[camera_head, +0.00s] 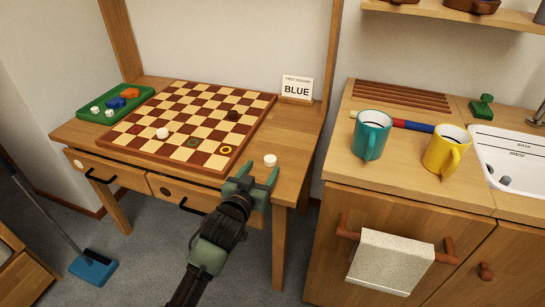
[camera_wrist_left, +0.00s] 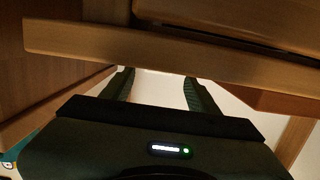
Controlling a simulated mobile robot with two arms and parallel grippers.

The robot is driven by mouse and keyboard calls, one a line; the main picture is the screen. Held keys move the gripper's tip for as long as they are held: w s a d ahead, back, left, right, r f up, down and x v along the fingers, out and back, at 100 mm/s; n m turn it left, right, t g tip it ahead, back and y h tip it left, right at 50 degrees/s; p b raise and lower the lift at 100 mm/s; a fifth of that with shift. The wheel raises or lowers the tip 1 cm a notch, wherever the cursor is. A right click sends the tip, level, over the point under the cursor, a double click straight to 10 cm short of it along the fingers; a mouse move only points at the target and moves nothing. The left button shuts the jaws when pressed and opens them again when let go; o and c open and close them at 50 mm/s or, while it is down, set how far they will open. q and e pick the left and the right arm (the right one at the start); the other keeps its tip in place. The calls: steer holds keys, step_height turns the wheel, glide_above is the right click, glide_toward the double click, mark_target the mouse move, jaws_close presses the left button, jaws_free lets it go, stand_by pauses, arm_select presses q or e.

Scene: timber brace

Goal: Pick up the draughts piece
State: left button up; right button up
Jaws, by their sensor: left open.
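A white draughts piece (camera_head: 270,160) lies on the bare tabletop, off the board's right front corner. Another white piece (camera_head: 162,133) and a dark piece (camera_head: 232,115) are on the checkered board (camera_head: 180,156). My left gripper (camera_head: 258,175) is open, with its fingers at the table's front edge, just in front of the loose white piece and apart from it. In the left wrist view the open fingers (camera_wrist_left: 158,80) have nothing visible between them; wooden edges cross ahead, and no piece shows. My right gripper is not in view.
The desk's front edge (camera_head: 210,180) and drawers lie close to my left gripper. A card reading BLUE (camera_head: 297,88) stands at the back. A green tray (camera_head: 85,115) with dice is at left. Coloured rings mark some squares. Mugs (camera_head: 371,135) stand on the right counter.

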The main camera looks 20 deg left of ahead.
mark_target(270, 159)
arm_select(q)
steer(key=w, duration=0.1)
steer(key=w+b, duration=0.1)
steer(key=w, duration=0.1)
steer(key=shift+d+f, duration=0.2)
steer(key=shift+w+d+f+b, duration=0.1)
steer(key=shift+w+b, duration=0.1)
steer(key=shift+w, duration=0.7)
steer(key=shift+w+d+f+b, duration=0.1)
steer(key=shift+w+b, duration=0.1)
steer(key=shift+w, duration=0.7)
jaws_close()
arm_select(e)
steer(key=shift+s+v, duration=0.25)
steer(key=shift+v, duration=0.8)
